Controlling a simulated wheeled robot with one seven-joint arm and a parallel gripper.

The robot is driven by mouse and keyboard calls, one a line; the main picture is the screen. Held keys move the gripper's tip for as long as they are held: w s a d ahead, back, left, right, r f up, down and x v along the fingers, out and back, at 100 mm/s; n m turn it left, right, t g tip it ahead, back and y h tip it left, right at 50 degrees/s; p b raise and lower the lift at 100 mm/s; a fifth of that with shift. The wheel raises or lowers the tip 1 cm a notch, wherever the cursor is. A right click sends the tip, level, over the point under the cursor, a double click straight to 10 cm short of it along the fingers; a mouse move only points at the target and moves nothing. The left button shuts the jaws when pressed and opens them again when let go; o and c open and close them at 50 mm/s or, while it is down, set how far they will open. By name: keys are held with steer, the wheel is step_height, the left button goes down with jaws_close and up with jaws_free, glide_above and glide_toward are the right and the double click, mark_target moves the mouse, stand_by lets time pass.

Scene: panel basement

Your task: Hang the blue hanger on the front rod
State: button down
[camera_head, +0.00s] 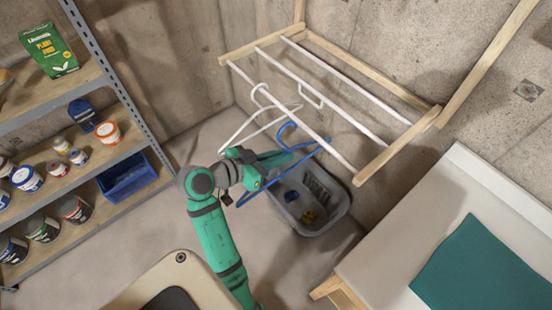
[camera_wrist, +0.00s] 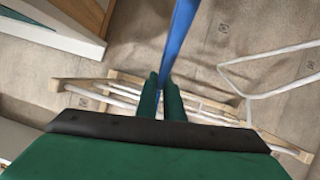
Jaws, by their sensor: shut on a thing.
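My gripper (camera_head: 268,168) is shut on the blue hanger (camera_head: 246,199), whose tube (camera_wrist: 181,38) runs up from between the fingers (camera_wrist: 163,88) in the wrist view. In the head view the hanger's hook (camera_head: 283,128) points up and lies close to the front rod (camera_head: 270,98). I cannot tell whether the hook is over the rod or apart from it. The front rod is the nearest white bar of a wooden wall rack (camera_head: 400,144). A white hanger (camera_head: 240,131) hangs on this rod to the left of the blue one; it also shows in the wrist view (camera_wrist: 270,88).
Two more white rods (camera_head: 322,97) (camera_head: 350,74) lie behind the front rod. A grey basket (camera_head: 335,212) stands on the floor below. Shelves (camera_head: 110,160) with tins stand left. A white-topped table (camera_head: 385,255) with a teal mat (camera_head: 480,270) stands right.

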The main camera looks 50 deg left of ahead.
steer(key=shift+w+d, duration=0.2)
steer(key=shift+w, duration=3)
steer(key=shift+f, duration=1.6)
steer(key=c, duration=1.8)
jaws_free()
steer(key=shift+s, duration=0.1)
steer(key=v, duration=1)
steer(key=shift+s+r, duration=0.15)
steer(key=shift+s, duration=0.2)
